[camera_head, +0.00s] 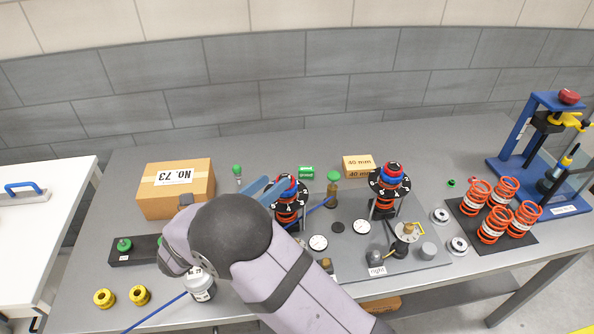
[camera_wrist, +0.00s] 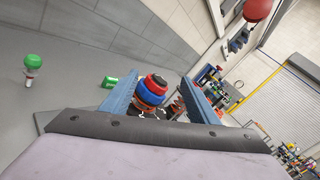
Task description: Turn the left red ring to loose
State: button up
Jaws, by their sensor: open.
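The left fixture's stack has a red ring (camera_wrist: 154,84) at its top, above a blue ring (camera_wrist: 150,94). In the head view, this left red ring (camera_head: 285,178) is partly hidden by my gripper (camera_head: 272,187). A numbered black dial (camera_head: 293,196) lies under the rings, with a red spring below it. My gripper (camera_wrist: 158,77) is open, its two blue fingers on either side of the stack in the wrist view. I cannot tell whether a finger touches the ring. The right fixture (camera_head: 390,178) has a similar red and blue stack on a numbered dial.
A cardboard box (camera_head: 176,190) stands left of my gripper. A brown 40 mm block (camera_head: 358,166) and green parts (camera_head: 306,172) lie behind the fixtures. Gauges (camera_head: 318,242) lie in front. Red springs (camera_head: 495,222) and a blue press (camera_head: 540,135) stand at right.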

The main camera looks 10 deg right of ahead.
aim_at(291, 176)
jog(key=m, duration=0.2)
jog(key=d+f+m+g, duration=0.1)
jog(key=m, duration=0.1)
jog(key=w+m+h, duration=0.1)
jog(key=m, duration=0.1)
jog(key=shift+d+f+m+g, duration=0.2)
jog(key=shift+d+m+g, duration=0.1)
jog(key=shift+d+m, duration=0.1)
jog(key=shift+p, duration=0.3)
jog(key=p+x, duration=0.3)
jog(key=x, duration=0.3)
jog(key=shift+r, duration=0.15)
jog(key=shift+w+d, duration=0.35)
jog(key=shift+d, duration=0.15)
jog(key=shift+c, duration=0.6)
jog(key=c, duration=0.9)
